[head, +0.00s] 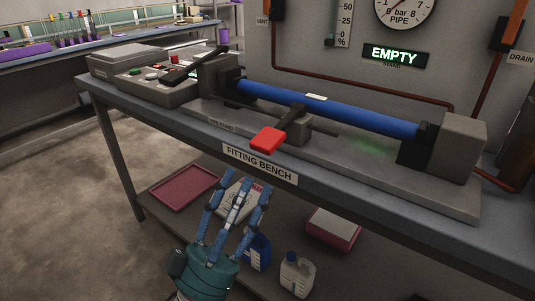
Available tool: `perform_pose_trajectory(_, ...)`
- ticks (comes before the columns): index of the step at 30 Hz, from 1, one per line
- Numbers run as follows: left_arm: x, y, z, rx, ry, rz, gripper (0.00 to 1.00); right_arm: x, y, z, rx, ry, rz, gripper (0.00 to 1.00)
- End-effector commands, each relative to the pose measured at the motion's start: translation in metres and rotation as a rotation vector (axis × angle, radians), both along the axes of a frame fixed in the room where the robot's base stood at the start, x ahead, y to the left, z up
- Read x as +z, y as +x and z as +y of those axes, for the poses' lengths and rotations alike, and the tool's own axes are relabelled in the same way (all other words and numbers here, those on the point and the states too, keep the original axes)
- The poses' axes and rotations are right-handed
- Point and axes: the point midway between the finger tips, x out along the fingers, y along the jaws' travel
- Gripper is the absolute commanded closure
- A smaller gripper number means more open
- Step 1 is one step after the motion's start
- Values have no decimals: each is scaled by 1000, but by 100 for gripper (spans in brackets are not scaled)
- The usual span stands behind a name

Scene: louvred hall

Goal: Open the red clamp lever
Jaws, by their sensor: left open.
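The red clamp lever has a bright red grip (267,140) that juts out over the front edge of the fitting bench (190,118). Its dark arm runs up and right to a small grey clamp block under the blue pipe (330,108). My left gripper (240,187) is open and empty. In the head view it shows below the bench's front edge, lower and a little left of the red grip, with its blue fingers pointing up. The fingers appear apart from the lever. My right gripper is not in view.
A lower shelf holds a dark red tray (183,187), a white jug (297,275), a blue bottle (258,252) and a red-and-white box (333,228). A control panel (160,80) stands at the bench's left end. A lit sign (394,55) reads EMPTY. Open floor lies left.

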Motion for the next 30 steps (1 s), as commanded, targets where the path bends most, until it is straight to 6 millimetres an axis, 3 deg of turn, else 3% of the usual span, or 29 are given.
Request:
perform_pose_trajectory(15, 63, 51, -36, 1, -1, 1, 46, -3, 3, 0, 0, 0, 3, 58)
perform_pose_trajectory(29, 72, 59, -42, 1, 1, 6, 46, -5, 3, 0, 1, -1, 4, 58)
perform_pose_trajectory(30, 72, 59, -42, 1, 0, 5, 52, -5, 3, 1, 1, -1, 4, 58)
